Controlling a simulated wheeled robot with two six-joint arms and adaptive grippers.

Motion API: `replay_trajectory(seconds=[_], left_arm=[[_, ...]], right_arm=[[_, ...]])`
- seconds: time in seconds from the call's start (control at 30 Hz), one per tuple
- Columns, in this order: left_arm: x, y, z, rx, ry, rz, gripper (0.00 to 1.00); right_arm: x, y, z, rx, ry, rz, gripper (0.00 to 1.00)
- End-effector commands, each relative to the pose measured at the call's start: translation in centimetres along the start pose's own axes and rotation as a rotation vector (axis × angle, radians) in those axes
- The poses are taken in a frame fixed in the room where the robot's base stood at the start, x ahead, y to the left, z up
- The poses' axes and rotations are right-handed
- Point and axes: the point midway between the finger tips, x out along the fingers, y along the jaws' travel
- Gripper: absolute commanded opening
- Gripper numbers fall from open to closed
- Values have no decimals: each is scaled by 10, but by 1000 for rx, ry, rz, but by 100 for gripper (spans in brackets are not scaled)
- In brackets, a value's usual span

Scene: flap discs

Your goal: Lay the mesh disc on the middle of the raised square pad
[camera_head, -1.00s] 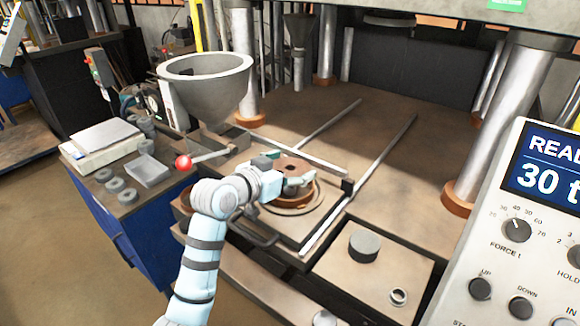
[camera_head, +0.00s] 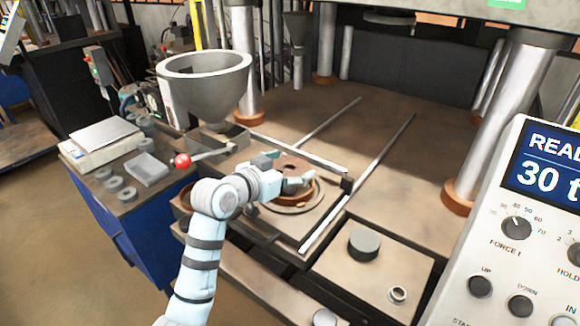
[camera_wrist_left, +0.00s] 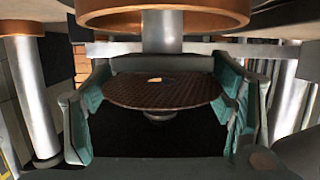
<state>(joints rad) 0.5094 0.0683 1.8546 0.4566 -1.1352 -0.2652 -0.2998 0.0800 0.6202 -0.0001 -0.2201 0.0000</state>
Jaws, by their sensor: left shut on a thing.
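My left gripper (camera_head: 292,177) is shut on a brown round disc with a fine grid, the mesh disc (camera_wrist_left: 135,95). In the left wrist view the disc lies nearly flat between the two green-padded fingers of the gripper (camera_wrist_left: 160,108), with a hole in its middle. In the head view the gripper and disc are over a round ring mould (camera_head: 316,201) on a sliding plate between two rails. The gap below the disc cannot be judged. I cannot single out a raised square pad; the gripper and disc cover part of this area. My right gripper is out of view.
A grey funnel (camera_head: 205,80) stands behind left of my arm, with a red-knobbed lever (camera_head: 183,161) nearby. A dark cylinder (camera_head: 363,243) stands on the front plate. Press columns (camera_head: 500,115) and a control panel (camera_head: 530,240) bound the right. The press bed beyond the rails is clear.

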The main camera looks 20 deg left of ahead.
Motion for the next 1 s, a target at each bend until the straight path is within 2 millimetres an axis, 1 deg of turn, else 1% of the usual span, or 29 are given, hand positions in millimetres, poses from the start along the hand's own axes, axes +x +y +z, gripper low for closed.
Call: replay_trajectory(seconds=[0.63, 0.9, 0.93, 1.0], left_arm=[[2, 0, 8, 0, 0, 0, 68], [2, 0, 8, 0, 0, 0, 67], [2, 0, 8, 0, 0, 0, 76], [2, 0, 8, 0, 0, 0, 88]], right_arm=[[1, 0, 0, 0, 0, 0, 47], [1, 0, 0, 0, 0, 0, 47], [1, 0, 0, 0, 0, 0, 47], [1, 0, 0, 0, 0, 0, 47]])
